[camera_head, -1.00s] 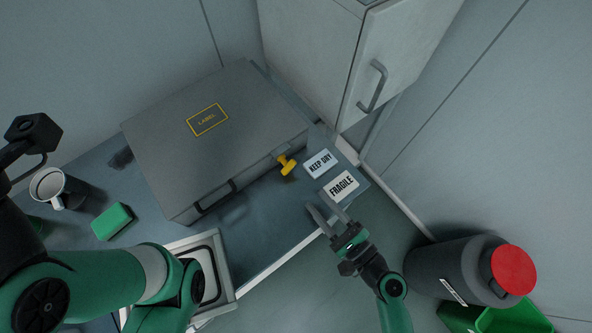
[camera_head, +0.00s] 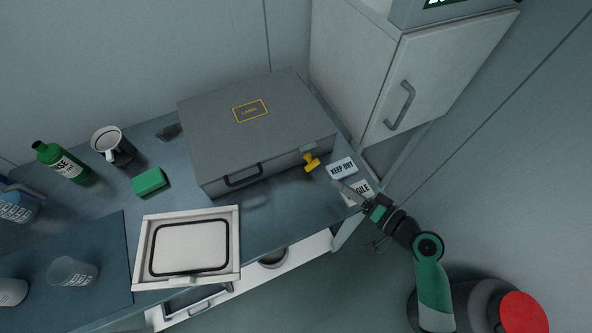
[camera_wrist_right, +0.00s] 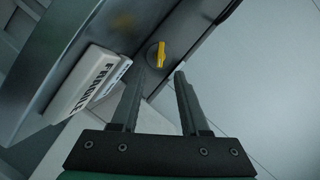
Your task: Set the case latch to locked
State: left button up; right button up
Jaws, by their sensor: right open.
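The grey case (camera_head: 255,125) lies closed on the blue-grey bench, with a black handle on its front. Its yellow latch (camera_head: 311,161) is at the right end of the front face; it also shows in the right wrist view (camera_wrist_right: 161,55), on a dark round base. My right gripper (camera_head: 342,186) is just in front and to the right of the latch, over the FRAGILE block (camera_head: 356,193). In the wrist view its open fingers (camera_wrist_right: 160,76) point toward the latch with nothing between them. My left gripper is out of view.
A KEEP DRY block (camera_head: 342,168) lies just right of the latch. A white cabinet (camera_head: 440,75) stands behind right. A framed tray (camera_head: 188,247), green sponge (camera_head: 149,181) and mug (camera_head: 108,142) are on the left. A red-topped container (camera_head: 522,313) stands lower right.

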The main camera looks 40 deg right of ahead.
aim_at(314, 167)
jog(key=shift+w+f, duration=0.1)
jog(key=shift+w, duration=0.4)
jog(key=b+x, duration=0.2)
jog(key=x, duration=0.9)
jog(key=shift+s, duration=0.1)
grip_shut()
